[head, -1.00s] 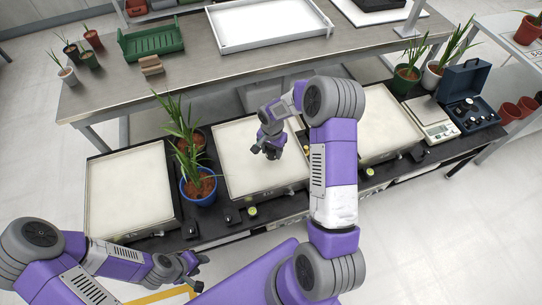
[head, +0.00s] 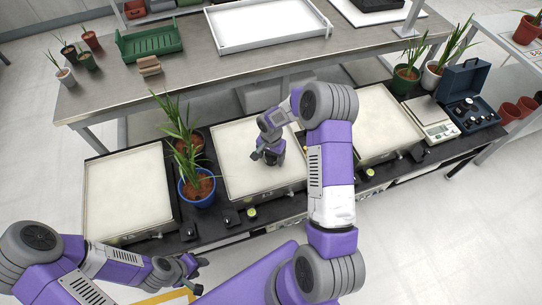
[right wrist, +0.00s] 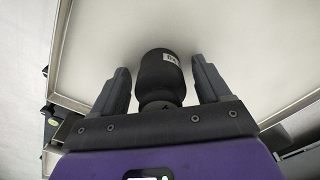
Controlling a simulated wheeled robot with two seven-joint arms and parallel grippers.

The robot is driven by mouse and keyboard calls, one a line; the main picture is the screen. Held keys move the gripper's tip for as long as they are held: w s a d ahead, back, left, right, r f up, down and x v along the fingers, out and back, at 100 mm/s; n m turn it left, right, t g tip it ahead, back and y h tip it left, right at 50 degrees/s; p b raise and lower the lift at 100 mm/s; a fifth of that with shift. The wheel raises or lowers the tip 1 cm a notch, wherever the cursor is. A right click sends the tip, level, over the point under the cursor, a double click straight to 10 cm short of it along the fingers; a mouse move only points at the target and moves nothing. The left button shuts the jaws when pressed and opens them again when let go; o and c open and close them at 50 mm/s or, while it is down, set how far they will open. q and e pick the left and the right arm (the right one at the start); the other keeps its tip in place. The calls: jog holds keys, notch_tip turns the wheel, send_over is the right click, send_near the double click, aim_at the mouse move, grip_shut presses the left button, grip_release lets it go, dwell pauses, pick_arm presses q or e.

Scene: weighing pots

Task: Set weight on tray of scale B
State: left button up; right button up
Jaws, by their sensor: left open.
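A black weight (right wrist: 160,72) with a small white label shows in the right wrist view, over or on the pale middle tray (head: 235,178). My right gripper (head: 270,157) is low over this tray. Its fingers stand on both sides of the weight, with a visible gap on each side, so it is open around it. Whether the weight rests fully on the tray is hard to tell. In the head view the weight cannot be told apart from the dark gripper. My left gripper (head: 196,268) is open and empty at the lower left, before the bench front.
A left tray (head: 125,190) and a right tray (head: 385,125) are empty. A blue-potted plant (head: 197,186) stands close left of the middle tray. A small balance (head: 432,120) and a blue weight case (head: 468,100) stand at the right end.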

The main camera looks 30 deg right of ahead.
jog(key=shift+r, duration=0.1)
jog(key=shift+r, duration=0.3)
notch_tip(320, 180, up, 12)
jog(key=p, duration=0.3)
jog(key=shift+f, duration=0.25)
